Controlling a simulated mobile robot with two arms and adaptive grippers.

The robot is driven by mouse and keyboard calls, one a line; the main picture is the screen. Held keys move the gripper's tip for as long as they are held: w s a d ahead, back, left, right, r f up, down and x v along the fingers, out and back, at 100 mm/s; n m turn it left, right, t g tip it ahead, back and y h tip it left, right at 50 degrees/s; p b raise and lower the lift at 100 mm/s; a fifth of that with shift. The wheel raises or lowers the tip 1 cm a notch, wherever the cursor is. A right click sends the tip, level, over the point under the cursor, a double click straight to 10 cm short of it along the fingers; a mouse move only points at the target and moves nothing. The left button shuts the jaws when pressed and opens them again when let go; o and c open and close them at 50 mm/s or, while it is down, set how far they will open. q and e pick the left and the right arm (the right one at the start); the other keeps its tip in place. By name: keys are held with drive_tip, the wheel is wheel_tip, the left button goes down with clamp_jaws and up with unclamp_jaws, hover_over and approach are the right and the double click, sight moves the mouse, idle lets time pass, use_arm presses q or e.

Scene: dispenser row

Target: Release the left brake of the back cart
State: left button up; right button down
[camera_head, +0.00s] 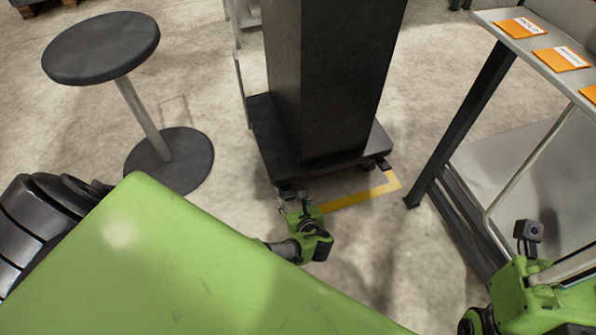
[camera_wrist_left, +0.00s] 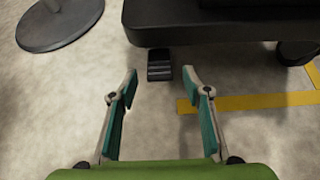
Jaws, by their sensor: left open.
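The cart (camera_head: 262,130) is a low dark platform carrying a tall black block. Its left brake pedal (camera_head: 285,187) is a small black tab at the near left corner. In the left wrist view the pedal (camera_wrist_left: 159,66) sticks out below the platform edge (camera_wrist_left: 210,22). My left gripper (camera_head: 297,203) is low over the floor just in front of that corner. In the left wrist view its fingers (camera_wrist_left: 160,75) are open and empty, with the pedal straight ahead between the tips. I cannot tell whether they touch. My right gripper (camera_head: 545,285) is at the lower right; its fingertips are not clear.
A second black pedal (camera_head: 384,163) is at the cart's near right corner. Yellow floor tape (camera_head: 355,198) runs before the cart. A round stool (camera_head: 100,48) stands left. A metal rack with orange labels (camera_head: 521,27) stands right. Bare floor lies between.

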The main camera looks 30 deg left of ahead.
use_arm(q)
drive_tip(key=v, duration=0.7)
drive_tip(key=shift+d, duration=0.15)
idle(0.3)
